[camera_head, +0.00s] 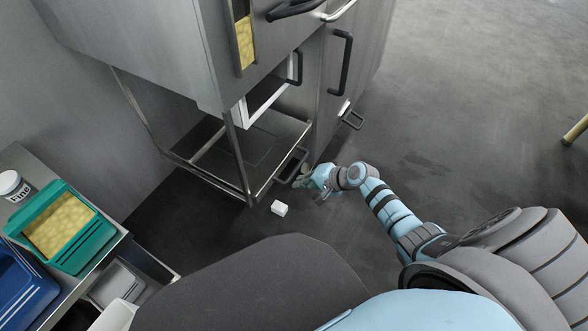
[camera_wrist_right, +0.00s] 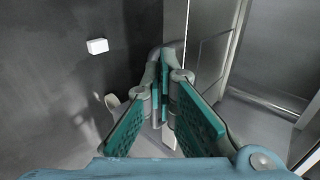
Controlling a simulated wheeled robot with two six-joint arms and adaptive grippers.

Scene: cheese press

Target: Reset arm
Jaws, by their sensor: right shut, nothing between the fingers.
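My right arm reaches in from the lower right in the head view. Its gripper (camera_head: 308,181) is low, near the lower front corner of the grey metal press cabinet (camera_head: 150,35). In the right wrist view the teal-padded fingers of the right gripper (camera_wrist_right: 163,88) come together at their tips, with nothing between them. Whether the gripper touches the cabinet's lower frame or handle cannot be told. My left gripper is not in view.
A small white block (camera_head: 279,209) lies on the dark floor left of the right gripper; it also shows in the right wrist view (camera_wrist_right: 97,46). Black handles (camera_head: 341,62) jut from the cabinet. A side table holds a green tray (camera_head: 88,238). The right floor (camera_head: 470,110) is largely clear.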

